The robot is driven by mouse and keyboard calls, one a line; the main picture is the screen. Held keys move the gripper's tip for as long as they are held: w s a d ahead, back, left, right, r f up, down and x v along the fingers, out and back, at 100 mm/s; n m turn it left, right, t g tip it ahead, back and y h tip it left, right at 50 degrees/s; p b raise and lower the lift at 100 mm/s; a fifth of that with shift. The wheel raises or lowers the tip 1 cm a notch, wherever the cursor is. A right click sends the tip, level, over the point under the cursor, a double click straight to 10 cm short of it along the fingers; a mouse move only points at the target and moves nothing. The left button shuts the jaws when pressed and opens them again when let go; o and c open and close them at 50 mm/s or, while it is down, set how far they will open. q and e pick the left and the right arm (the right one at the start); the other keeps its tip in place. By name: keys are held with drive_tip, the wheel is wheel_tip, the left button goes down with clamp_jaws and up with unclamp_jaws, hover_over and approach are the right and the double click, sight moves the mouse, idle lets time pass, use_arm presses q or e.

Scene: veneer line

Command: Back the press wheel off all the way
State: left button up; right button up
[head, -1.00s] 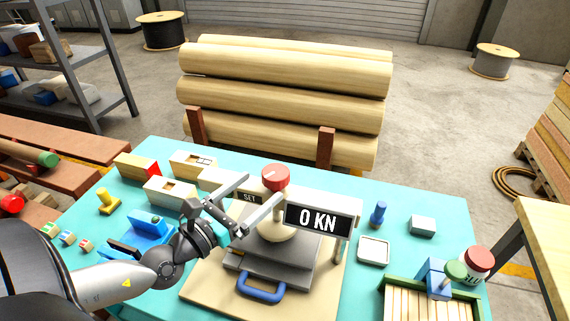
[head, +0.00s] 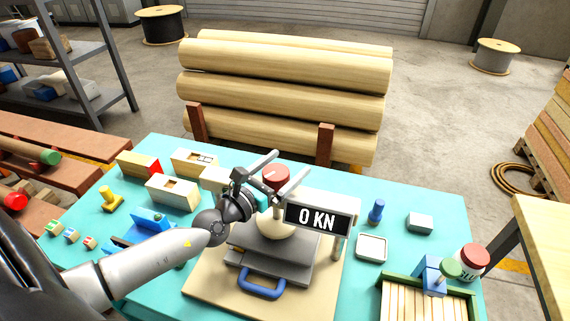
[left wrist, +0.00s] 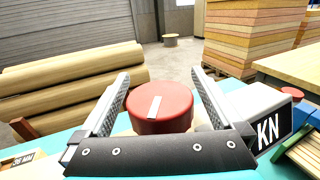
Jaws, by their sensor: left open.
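The press wheel is a red round knob (head: 276,177) with a white mark, on top of the press. It also shows in the left wrist view (left wrist: 160,108), centred between my fingers. The press (head: 272,258) has grey plates and a blue handle, and its display (head: 318,217) reads 0 KN. My left gripper (head: 282,172) is open, with one finger on either side of the wheel. In the left wrist view a gap shows beside the left finger; whether the right finger touches is unclear. My right gripper is not in view.
On the teal table (head: 400,200) are wooden blocks (head: 173,192) at left, a blue piece (head: 376,211), a white tray (head: 372,247), a crate of slats (head: 425,301) and a red-lidded glue jar (head: 470,262) at right. Logs (head: 285,100) lie stacked behind.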

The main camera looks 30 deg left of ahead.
use_arm(q)
drive_tip(key=shift+w, duration=0.1)
drive_tip(key=shift+c, duration=0.2)
drive_tip(key=c, duration=1.3)
drive_tip(key=shift+r+n+y+p, duration=0.15)
drive_tip(key=shift+n+y+p, duration=0.25)
drive_tip(key=shift+p, duration=0.45)
drive_tip(key=n+y+p, duration=0.2)
drive_tip(key=y+p, duration=0.1)
drive_tip(key=shift+a+y, duration=0.3)
drive_tip(key=n+y+p, duration=0.1)
drive_tip(key=y+p, duration=0.1)
drive_tip(key=shift+a+n+y, duration=0.25)
drive_tip(key=shift+n+y, duration=0.15)
drive_tip(key=shift+a+n+g+y+p, duration=0.25)
drive_tip(key=shift+n+g+y, duration=0.4)
drive_tip(key=shift+y, duration=0.45)
